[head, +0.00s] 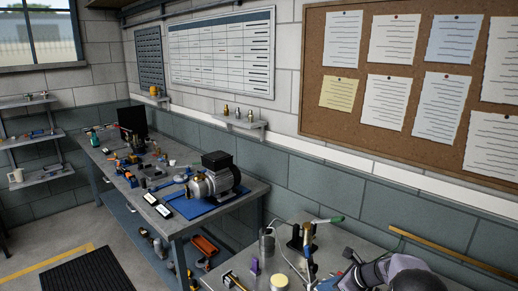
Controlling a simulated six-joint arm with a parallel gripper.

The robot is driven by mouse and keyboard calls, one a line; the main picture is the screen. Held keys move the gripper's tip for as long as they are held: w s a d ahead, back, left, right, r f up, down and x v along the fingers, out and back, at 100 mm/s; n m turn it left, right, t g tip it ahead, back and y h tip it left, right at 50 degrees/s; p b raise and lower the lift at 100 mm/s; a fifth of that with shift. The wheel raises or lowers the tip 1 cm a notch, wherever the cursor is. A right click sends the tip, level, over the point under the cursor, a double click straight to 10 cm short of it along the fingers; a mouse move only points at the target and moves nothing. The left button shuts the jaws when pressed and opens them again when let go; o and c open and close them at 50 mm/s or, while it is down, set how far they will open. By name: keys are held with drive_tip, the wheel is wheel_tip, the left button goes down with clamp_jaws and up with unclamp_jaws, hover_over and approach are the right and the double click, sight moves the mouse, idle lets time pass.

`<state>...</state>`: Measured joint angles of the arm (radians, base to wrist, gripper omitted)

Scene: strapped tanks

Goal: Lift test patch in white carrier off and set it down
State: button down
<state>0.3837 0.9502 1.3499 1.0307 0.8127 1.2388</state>
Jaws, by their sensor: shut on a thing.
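My arm comes in at the bottom right of the head view, and my gripper (328,284) shows only in part at the bottom edge. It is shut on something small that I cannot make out. I cannot pick out the test patch or its white carrier.
The near bench also bears a green-handled tool (330,220), a purple object (254,266) and a pale round lid (279,281). A second bench to the left carries a motor pump (215,180) on a blue mat. A wall with a corkboard (400,80) runs behind.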

idle(0.6)
drive_tip(key=s+a+n, duration=0.1)
drive_tip(key=s+a, duration=0.2)
drive_tip(key=s, duration=1.7)
drive_tip(key=s+d+r+m+t+h+p, duration=0.1)
drive_tip(key=s+d+m+h, duration=0.15)
drive_tip(key=d, duration=0.95)
drive_tip(key=s+d+r+m+t+h+p, duration=0.1)
drive_tip(key=d+m+p, duration=0.15)
drive_tip(key=d, duration=0.85)
drive_tip(key=s+d+m+h, duration=0.1)
drive_tip(key=s+d+m, duration=0.1)
drive_tip(key=s+d, duration=0.3)
drive_tip(key=s+d+m+h, duration=0.1)
drive_tip(key=s+d+m, duration=0.2)
drive_tip(key=d, duration=0.8)
drive_tip(key=shift+s+r+t, duration=0.3)
drive_tip(key=shift+s+r, duration=0.15)
drive_tip(key=shift+s, duration=0.6)
drive_tip(key=shift+f+h, duration=0.1)
drive_tip(key=shift+h, duration=0.15)
drive_tip(key=shift+f+b, duration=2.45)
drive_tip(key=shift+f, duration=0.75)
